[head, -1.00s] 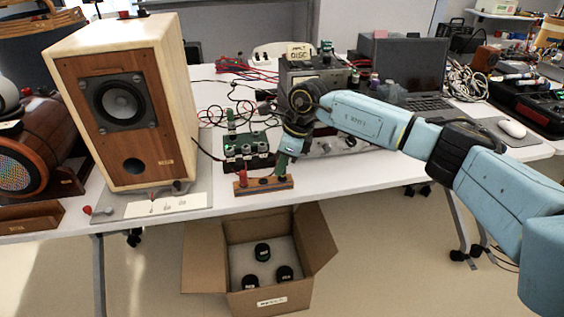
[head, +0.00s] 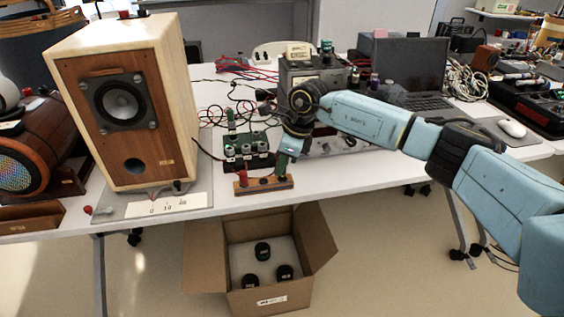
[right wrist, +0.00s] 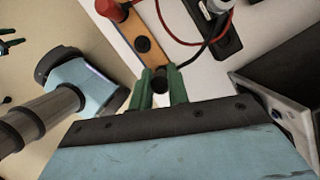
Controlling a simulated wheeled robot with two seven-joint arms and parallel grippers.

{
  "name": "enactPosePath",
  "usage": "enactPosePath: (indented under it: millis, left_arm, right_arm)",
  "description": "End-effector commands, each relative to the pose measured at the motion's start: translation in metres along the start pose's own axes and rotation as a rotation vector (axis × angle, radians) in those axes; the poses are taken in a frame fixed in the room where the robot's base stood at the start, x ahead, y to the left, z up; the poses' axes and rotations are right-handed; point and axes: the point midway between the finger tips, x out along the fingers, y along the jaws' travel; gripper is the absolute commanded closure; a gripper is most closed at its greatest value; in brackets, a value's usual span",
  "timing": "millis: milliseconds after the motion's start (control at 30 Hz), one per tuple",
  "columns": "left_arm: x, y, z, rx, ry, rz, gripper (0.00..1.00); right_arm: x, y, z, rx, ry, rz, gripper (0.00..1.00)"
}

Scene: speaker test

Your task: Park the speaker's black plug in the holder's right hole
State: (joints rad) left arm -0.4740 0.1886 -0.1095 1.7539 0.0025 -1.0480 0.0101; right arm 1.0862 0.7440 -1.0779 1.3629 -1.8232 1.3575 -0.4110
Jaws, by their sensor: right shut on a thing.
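The holder (head: 247,188) is a small wooden block at the table's front edge; it also shows in the right wrist view (right wrist: 130,27). A red plug (head: 243,178) stands at its left end, also in the right wrist view (right wrist: 110,10). A dark round spot (right wrist: 142,44) shows in its middle. My right gripper (head: 281,168), with green fingers, is at the holder's right end. In the right wrist view, its fingers (right wrist: 160,88) are shut on the black plug (right wrist: 160,79). The fingers cover the right hole; I cannot tell whether the plug sits in it.
The wooden speaker (head: 120,110) stands at left on a grey base. An open carton (head: 315,250) stands on the floor below. The table front right of the holder is clear.

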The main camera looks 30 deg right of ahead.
Motion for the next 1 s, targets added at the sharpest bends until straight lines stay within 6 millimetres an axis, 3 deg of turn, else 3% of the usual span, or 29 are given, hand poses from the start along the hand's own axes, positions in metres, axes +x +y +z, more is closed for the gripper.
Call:
enactPosePath:
  millis: [967, 1000]
  left_arm:
    - [0.010, 0.002, 0.004, 0.003, -0.001, 0.000, 0.64]
    - [0.010, 0.002, 0.004, 0.003, -0.001, 0.000, 0.64]
  right_arm:
    - [0.017, 0.000, -0.005, 0.000, 0.001, 0.001, 1.00]
    - [0.018, 0.000, -0.006, 0.000, 0.001, 0.001, 0.82]
